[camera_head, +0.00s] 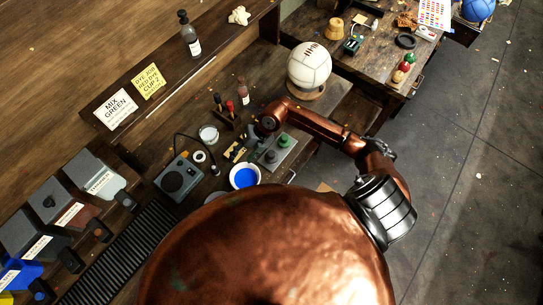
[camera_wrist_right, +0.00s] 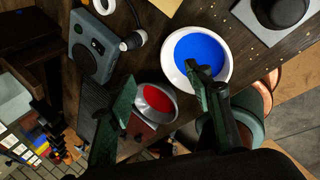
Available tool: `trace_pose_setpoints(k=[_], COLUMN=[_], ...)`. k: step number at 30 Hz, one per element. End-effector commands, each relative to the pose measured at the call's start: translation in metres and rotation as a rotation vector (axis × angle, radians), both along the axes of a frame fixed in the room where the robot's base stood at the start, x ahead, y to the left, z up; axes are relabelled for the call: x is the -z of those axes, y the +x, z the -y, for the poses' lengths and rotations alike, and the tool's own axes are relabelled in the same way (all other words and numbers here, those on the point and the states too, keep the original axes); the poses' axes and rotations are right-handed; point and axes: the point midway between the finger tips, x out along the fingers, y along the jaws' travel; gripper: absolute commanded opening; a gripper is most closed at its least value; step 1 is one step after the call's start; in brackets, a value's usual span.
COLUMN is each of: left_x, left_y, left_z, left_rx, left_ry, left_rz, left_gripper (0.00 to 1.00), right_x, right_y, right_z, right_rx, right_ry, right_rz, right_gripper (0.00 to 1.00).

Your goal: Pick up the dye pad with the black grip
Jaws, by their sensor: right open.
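A pad with a round black grip (camera_wrist_right: 285,10) on a pale grey base shows at the top right of the right wrist view, cut by the frame edge. The right finger overlaps the blue dye bowl (camera_wrist_right: 197,50) in the picture; contact cannot be told. In the head view I cannot clearly make out its fingertips. My left gripper is not in view.
A bowl of red dye (camera_wrist_right: 157,102) shows near the fingers. A grey speaker-like box (camera_head: 180,180), a white cup (camera_head: 208,134) and several small bottles stand close by. A white ball (camera_head: 309,65) sits on a stand behind. Grey bins (camera_head: 50,200) line the left.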

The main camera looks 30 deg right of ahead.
Motion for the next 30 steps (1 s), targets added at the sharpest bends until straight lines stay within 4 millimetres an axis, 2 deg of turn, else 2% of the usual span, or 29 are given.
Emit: trace_pose_setpoints(k=[1,3,6,9,12,20,24,30], left_x=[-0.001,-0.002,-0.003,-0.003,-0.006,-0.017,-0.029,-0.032], left_y=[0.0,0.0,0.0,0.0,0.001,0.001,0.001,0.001], left_z=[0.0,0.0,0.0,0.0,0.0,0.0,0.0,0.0], left_rx=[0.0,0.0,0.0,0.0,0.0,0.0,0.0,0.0], left_ry=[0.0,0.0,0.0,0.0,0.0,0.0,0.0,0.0], left_rz=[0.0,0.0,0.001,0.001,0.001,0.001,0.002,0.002], left_gripper=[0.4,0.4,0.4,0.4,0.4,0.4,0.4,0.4], right_x=[0.009,0.018,0.022,0.024,0.031,0.057,0.077,0.099], right_y=[0.002,0.002,0.001,0.001,-0.001,-0.003,-0.005,-0.004], right_z=[0.03,0.067,0.105,0.126,0.133,0.131,0.128,0.129], right_rx=[0.003,0.019,0.048,0.067,0.074,0.073,0.074,0.072], right_ry=[-0.118,-0.257,-0.395,-0.469,-0.492,-0.488,-0.487,-0.488], right_rz=[-0.029,-0.07,-0.11,-0.133,-0.143,-0.145,-0.145,-0.141], right_gripper=[0.47,0.47,0.47,0.47,0.47,0.47,0.47,0.47])
